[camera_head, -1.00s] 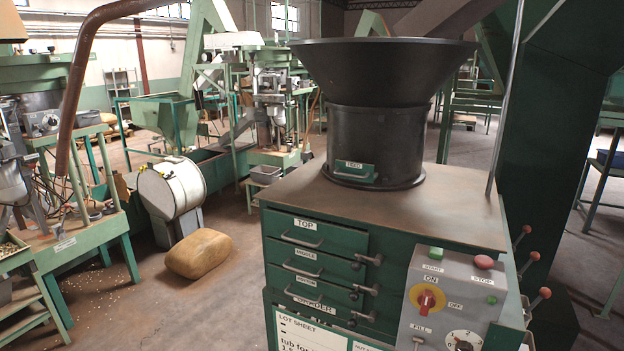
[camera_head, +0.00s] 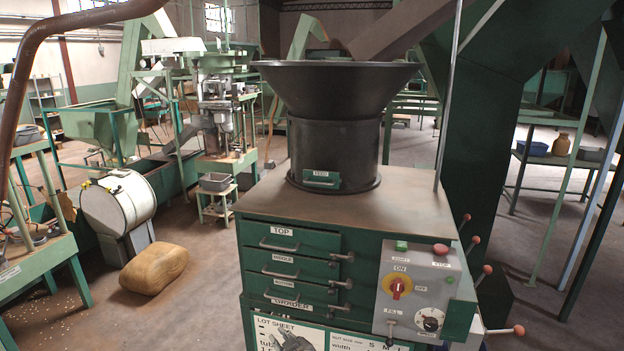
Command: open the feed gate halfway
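The feed gate (camera_head: 323,184) is a small green plate with a pull bar and a white label, low on the front of the black round hopper (camera_head: 335,140). It looks down against its opening; no gap shows. The hopper stands on the brown top of a green cabinet (camera_head: 240,262). A dark grey jointed shape at the bottom edge, in front of the lot sheet, appears to be my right gripper (camera_head: 292,340). It is well below the gate and apart from it. Its fingers are mostly cut off, so its opening cannot be told. My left gripper is not in view.
A grey control panel (camera_head: 418,285) with buttons, a red knob and a dial is at the cabinet's right corner. Levers with red knobs (camera_head: 487,269) stick out right of it. Drawers with handles (camera_head: 290,262) are on the front. A sack (camera_head: 154,269) lies on the floor at left.

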